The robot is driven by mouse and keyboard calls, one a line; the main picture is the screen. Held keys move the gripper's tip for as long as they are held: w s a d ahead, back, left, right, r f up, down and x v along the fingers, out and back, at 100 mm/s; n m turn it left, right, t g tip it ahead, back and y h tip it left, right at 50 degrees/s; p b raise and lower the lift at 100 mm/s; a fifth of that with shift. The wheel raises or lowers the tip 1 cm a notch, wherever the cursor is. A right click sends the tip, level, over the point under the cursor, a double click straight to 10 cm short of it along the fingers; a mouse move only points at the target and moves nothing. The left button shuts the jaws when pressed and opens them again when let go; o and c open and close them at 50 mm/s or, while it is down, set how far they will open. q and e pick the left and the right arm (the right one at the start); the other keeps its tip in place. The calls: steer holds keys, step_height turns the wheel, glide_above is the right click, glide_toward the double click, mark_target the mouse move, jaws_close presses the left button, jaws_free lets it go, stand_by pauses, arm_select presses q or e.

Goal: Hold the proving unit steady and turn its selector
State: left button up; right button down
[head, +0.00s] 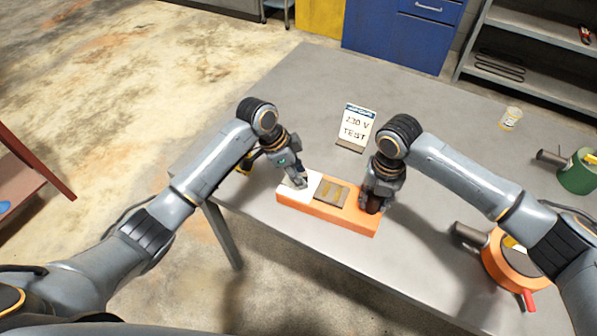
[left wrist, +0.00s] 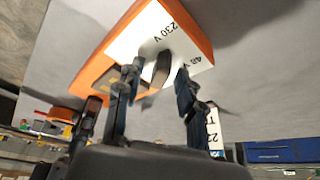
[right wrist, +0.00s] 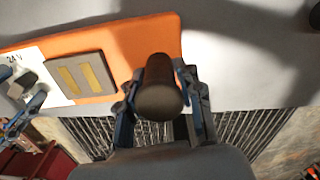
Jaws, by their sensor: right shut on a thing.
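The orange proving unit (head: 330,215) lies on the grey table (head: 300,105). Its white dial plate (left wrist: 192,32) reads 230 V and 48 V in the left wrist view, and 24 V shows in the right wrist view. The dark grey selector knob (left wrist: 162,69) stands on that plate. My left gripper (left wrist: 157,80) is open, with one finger on each side of the knob and gaps visible. My right gripper (right wrist: 160,98) is shut on the dark round handle (right wrist: 158,88) at the unit's other end. A brown panel (head: 331,193) with two yellowish strips lies between.
A card (head: 357,126) reading 230 V TEST stands behind the unit. An orange round object (head: 510,268) and a green one (head: 578,175) are on the right, with a clear cup (head: 510,117) farther back.

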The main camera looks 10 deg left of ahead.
arm_select(q)
jaws_close()
steer(key=shift+m, duration=0.3)
steer(key=m+g, duration=0.1)
steer(key=m, duration=0.1)
steer(key=shift+w+m, duration=0.1)
steer(key=shift+m, duration=0.3)
steer(key=shift+w+m+g, duration=0.1)
steer(key=shift+m+g, duration=0.9)
steer(key=shift+m, duration=1.2)
jaws_free()
